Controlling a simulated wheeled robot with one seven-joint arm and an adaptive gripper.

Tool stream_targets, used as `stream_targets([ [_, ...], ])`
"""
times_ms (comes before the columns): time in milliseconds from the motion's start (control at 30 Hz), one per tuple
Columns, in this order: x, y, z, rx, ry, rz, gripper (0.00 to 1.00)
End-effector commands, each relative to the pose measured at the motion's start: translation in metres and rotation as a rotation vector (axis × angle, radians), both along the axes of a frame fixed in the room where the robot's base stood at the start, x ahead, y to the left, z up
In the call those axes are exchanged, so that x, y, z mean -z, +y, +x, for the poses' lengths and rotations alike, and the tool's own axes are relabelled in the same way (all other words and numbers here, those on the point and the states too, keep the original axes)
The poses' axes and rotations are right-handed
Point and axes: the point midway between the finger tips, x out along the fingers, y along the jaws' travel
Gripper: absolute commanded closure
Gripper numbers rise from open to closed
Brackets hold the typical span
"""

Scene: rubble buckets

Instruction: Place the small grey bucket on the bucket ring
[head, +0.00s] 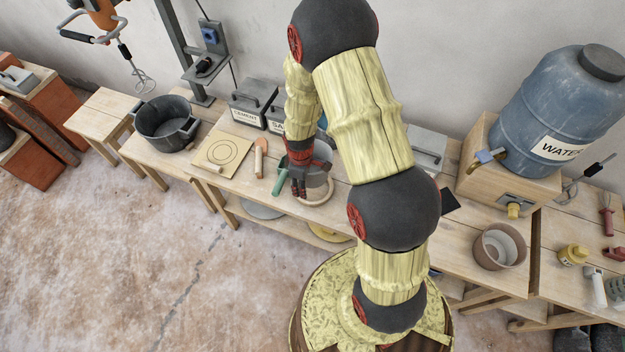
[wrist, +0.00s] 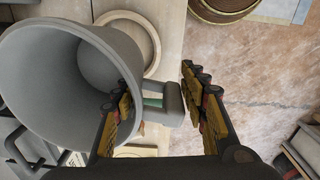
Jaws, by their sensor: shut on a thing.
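The small grey bucket (head: 321,157) is mostly hidden behind my gripper and arm in the head view. In the wrist view the bucket (wrist: 50,82) fills the left side, its open mouth towards the camera. My gripper (head: 298,188) is at the bucket's handle; in the wrist view its fingers (wrist: 162,103) are on either side of the handle, shut on it. The bucket ring (head: 318,201), a pale wooden ring on the bench, shows just below the bucket. In the wrist view the ring (wrist: 150,38) is partly covered by the bucket. I cannot tell whether they touch.
A green-handled tool (head: 279,181), a wooden-handled tool (head: 259,158) and a board with circles (head: 221,152) lie left of the ring. A dark pot (head: 166,123) stands farther left. Grey cement boxes (head: 252,101) stand behind. A brown bucket (head: 499,247) and water jug (head: 560,108) are at right.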

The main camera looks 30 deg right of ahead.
Motion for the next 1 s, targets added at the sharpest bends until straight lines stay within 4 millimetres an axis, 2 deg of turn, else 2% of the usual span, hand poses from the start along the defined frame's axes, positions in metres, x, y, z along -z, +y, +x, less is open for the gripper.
stream_targets([
  [33, -0.008, -0.003, -0.005, -0.039, 0.000, 0.000, 0.98],
  [233, -0.002, -0.008, -0.016, -0.139, 0.000, -0.001, 0.98],
  [500, 0.045, -0.008, -0.017, -0.147, -0.001, 0.000, 0.98],
  [767, 0.065, -0.008, -0.016, -0.145, -0.003, -0.001, 0.98],
  [1000, 0.095, -0.008, -0.016, -0.146, -0.003, -0.001, 0.98],
])
